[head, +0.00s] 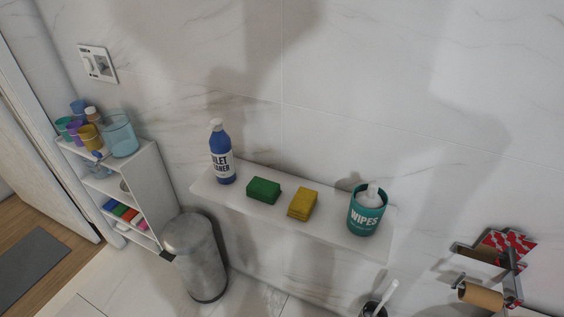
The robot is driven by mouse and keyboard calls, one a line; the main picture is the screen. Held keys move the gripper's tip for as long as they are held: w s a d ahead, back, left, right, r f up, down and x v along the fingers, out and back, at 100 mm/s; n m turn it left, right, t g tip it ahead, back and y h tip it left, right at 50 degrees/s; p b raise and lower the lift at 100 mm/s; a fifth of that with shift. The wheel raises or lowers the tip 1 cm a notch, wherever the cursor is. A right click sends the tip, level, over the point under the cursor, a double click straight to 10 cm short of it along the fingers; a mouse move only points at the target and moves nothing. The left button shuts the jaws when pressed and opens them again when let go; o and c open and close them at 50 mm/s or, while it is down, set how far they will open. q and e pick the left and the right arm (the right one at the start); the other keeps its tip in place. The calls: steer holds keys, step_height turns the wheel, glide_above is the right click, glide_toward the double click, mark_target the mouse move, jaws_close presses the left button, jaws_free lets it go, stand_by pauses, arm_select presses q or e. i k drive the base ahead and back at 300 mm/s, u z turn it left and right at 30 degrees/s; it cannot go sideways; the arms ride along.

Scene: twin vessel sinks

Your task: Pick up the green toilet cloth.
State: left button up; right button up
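A green folded cloth or sponge-like block (263,190) lies flat on the white wall shelf (228,196). It is between the blue toilet cleaner bottle (221,155) and a yellow block (302,204) of similar shape, apart from both. A smaller green item (121,210) lies in a row of coloured items inside the white rack at the left; I cannot tell exactly what it is. Neither of my grippers shows in the head view.
A teal wipes tub (364,214) stands at the shelf's right end. Below are a grey metal bin (195,258) and a toilet brush (379,297). The white rack (151,188) holds cups on top. A paper roll holder (482,294) is at lower right.

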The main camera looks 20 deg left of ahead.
mark_target(267, 192)
steer(key=u, duration=1.85)
steer(key=i, duration=1.15)
steer(key=z, duration=1.15)
